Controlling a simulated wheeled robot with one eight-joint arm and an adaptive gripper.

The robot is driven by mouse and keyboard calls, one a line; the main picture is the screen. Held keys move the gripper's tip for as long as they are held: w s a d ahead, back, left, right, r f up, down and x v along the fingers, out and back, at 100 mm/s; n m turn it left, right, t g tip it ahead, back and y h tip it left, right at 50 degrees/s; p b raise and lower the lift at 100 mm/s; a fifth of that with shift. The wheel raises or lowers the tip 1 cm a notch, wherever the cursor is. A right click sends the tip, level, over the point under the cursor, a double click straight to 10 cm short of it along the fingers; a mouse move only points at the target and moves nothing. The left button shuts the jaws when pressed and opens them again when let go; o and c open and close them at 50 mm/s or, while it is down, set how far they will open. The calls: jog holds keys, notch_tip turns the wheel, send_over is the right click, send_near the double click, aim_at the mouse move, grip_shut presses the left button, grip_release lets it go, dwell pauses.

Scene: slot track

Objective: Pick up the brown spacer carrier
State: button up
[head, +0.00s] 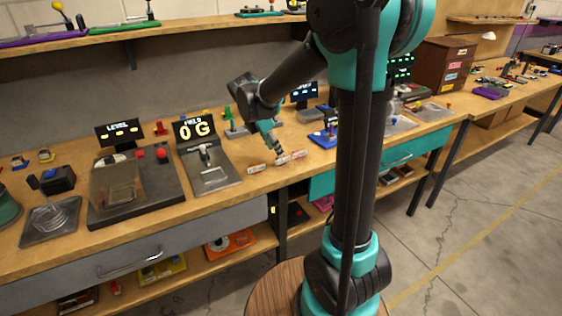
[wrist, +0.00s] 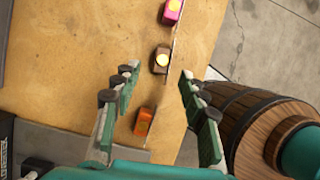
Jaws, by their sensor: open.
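My gripper (wrist: 158,74) is open, with one green finger on each side and nothing between the tips. In the head view my gripper (head: 278,155) points down over a row of small pale-and-red pieces near the bench's front edge. The brown one cannot be told apart there.
The orange carrier (wrist: 145,122) sits between my fingers' bases in the wrist view; the pink carrier (wrist: 173,11) is at its top. A metal plate device with a "0 G" screen (head: 195,130) stands left of the row. A blue device (head: 325,138) stands to the right.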

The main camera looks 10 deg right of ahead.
aim_at(281, 160)
jog(key=x, duration=0.5)
jog(key=shift+d, duration=0.15)
grip_shut()
